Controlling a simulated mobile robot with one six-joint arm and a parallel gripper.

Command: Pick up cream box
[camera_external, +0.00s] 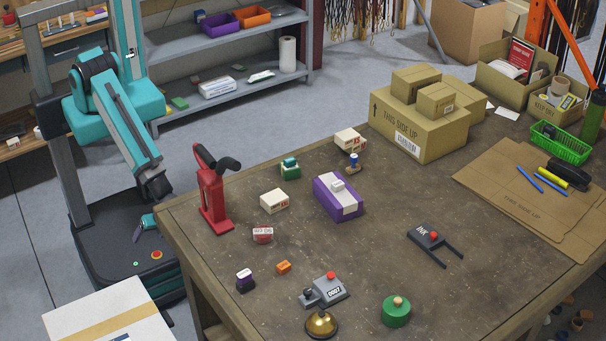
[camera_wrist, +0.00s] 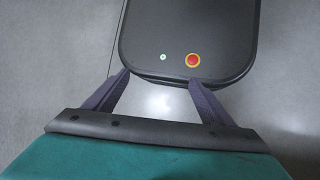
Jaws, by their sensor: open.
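A cream box (camera_external: 274,201) with red and dark marks lies on the workbench, right of the red stapler-like tool, in the external view. A second cream box (camera_external: 350,141) with similar marks lies farther back, near the cardboard cartons. My gripper (camera_wrist: 157,78) is open and empty in the wrist view, its two dark fingers spread apart over my own base. In the external view it hangs low left of the bench, well away from both boxes. Neither cream box shows in the wrist view.
On the workbench (camera_external: 390,205), a red upright tool (camera_external: 213,190) stands at the left edge. Near the front cream box are a green item (camera_external: 290,169), a purple-and-white box (camera_external: 338,198) and a small red box (camera_external: 263,235). Cartons (camera_external: 420,125) stand at the back.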

